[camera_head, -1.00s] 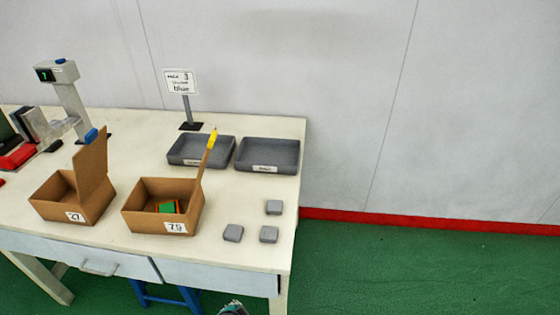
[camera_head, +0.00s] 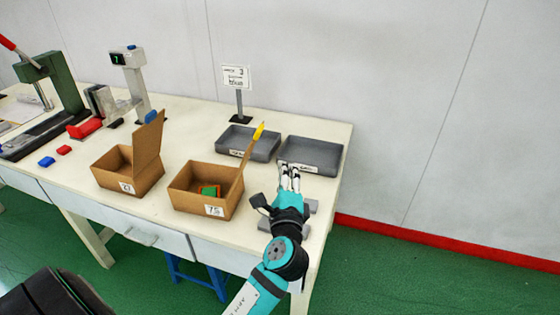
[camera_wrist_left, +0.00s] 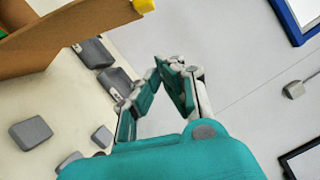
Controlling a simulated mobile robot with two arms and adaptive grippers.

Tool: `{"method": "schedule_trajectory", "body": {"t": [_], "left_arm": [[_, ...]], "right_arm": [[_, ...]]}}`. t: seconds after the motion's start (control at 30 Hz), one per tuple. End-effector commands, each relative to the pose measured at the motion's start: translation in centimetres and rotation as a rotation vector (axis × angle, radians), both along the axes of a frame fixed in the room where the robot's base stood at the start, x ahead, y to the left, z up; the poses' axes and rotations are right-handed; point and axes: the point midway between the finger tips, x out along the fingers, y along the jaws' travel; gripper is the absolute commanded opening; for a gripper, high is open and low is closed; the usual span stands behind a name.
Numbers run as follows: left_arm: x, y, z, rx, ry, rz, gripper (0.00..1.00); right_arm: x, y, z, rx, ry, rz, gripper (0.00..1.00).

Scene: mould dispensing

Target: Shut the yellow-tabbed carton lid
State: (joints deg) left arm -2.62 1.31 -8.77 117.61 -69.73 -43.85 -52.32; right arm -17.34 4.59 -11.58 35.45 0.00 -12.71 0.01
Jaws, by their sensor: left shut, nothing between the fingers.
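The yellow-tabbed carton (camera_head: 187,203) stands on the table with its lid (camera_head: 243,165) raised, leaning up and to the right. The yellow tab (camera_head: 259,131) is at the lid's top. A green and an orange piece lie inside it, and its label reads 75. My left gripper (camera_head: 289,170) is shut and empty, right of the lid and apart from it, before the right grey tray. In the left wrist view the lid (camera_wrist_left: 60,35) and yellow tab (camera_wrist_left: 144,6) show at upper left, beside the shut fingers (camera_wrist_left: 167,68). My right gripper is not in view.
A second open carton (camera_head: 115,178) with a blue-tabbed lid stands to the left. Two grey trays (camera_head: 262,149) (camera_head: 325,172) lie behind. Small grey blocks (camera_wrist_left: 30,132) lie near the arm, partly hidden in the head view. A sign (camera_head: 236,77) stands behind the trays.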

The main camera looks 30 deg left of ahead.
Motion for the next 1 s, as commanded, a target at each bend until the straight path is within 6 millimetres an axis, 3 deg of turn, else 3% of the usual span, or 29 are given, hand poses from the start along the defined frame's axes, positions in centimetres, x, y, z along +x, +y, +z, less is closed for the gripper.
{"method": "schedule_trajectory", "body": {"t": [0.4,0.7,1.0], "left_arm": [[7.3,4.6,1.1,-0.003,0.000,0.001,0.00],[6.2,7.8,2.2,-0.005,0.001,0.001,0.00],[6.1,8.1,2.2,-0.007,0.000,0.000,0.00]], "right_arm": [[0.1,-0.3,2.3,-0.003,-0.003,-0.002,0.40],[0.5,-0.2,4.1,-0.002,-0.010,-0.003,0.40],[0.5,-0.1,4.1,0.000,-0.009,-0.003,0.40]]}}
